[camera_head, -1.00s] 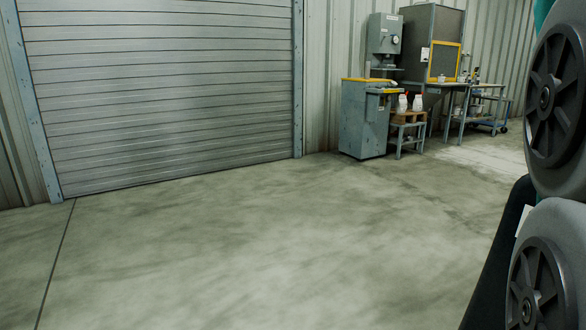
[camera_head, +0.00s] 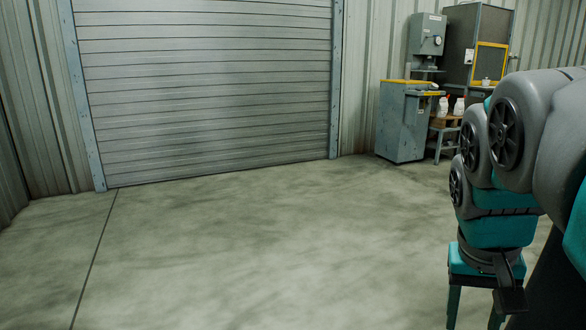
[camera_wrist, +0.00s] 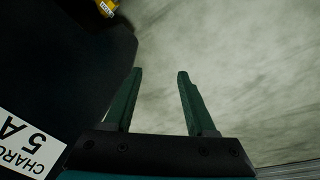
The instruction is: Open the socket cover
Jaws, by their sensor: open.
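I cannot make out a socket cover in either view. In the wrist view my gripper (camera_wrist: 157,74) is open, with two dark green fingers apart and nothing between them. It also shows in the head view (camera_head: 475,318), pointing down at the lower right, its tips near the bottom edge. To the left of the fingers in the wrist view is a dark panel (camera_wrist: 70,70).
Concrete floor (camera_head: 250,240) lies open ahead. A closed roller door (camera_head: 210,90) fills the back wall. At the back right stand a grey cabinet (camera_head: 402,125), a small stand (camera_head: 446,135) with white bottles, and a grey wall box (camera_head: 427,35).

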